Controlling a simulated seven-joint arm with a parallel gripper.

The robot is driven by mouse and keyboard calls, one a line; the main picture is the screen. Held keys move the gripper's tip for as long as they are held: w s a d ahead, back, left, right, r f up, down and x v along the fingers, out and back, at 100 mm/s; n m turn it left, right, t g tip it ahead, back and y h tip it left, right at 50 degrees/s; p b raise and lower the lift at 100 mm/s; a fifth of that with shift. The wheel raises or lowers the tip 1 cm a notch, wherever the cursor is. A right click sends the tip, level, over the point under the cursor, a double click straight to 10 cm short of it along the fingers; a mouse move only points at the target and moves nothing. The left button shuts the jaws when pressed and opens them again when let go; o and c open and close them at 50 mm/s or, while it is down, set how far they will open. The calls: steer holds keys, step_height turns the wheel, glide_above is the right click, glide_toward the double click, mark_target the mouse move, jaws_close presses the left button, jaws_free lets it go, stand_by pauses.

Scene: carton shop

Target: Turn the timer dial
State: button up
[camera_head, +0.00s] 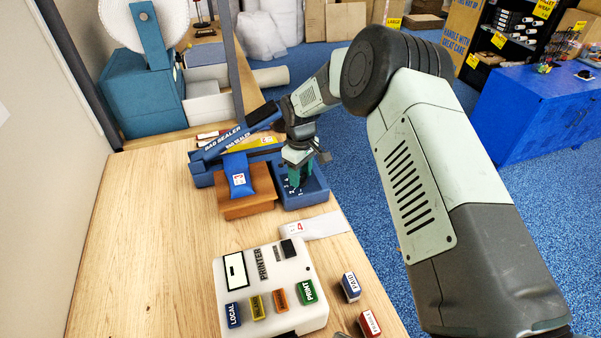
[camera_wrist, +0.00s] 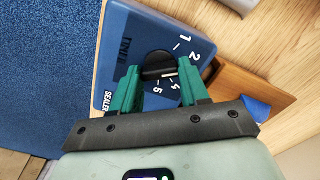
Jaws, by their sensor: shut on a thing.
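The timer dial is a black round knob (camera_wrist: 157,62) on top of a blue box (camera_head: 313,190), seen in the wrist view. The box's top (camera_wrist: 120,45) carries the word TIMER, the word SEALER and white numbers around the dial; 1, 2, 4 and 5 show. A pale mark on the dial points toward the numbers' side, between 2 and 4, where a green finger hides the scale. My gripper (camera_wrist: 157,72) points down with its green fingers on either side of the dial, shut on it. In the head view my gripper (camera_head: 296,178) hides the dial.
A bag sealer (camera_head: 215,150) stands behind the box. A blue pouch (camera_head: 238,178) lies on a brown block (camera_head: 246,206) to the left. A white printer (camera_head: 270,290) with colored buttons and two small stamps (camera_head: 351,287) are nearer. The wooden table (camera_head: 135,250) is clear at left.

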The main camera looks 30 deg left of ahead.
mark_target(301, 176)
steer(key=m, duration=0.6)
steer(key=shift+m, duration=0.3)
stand_by(0.4)
steer(key=o, duration=1.1)
steer(key=shift+c, duration=0.2)
step_height(301, 176, up, 11)
steer(key=shift+f, duration=0.1)
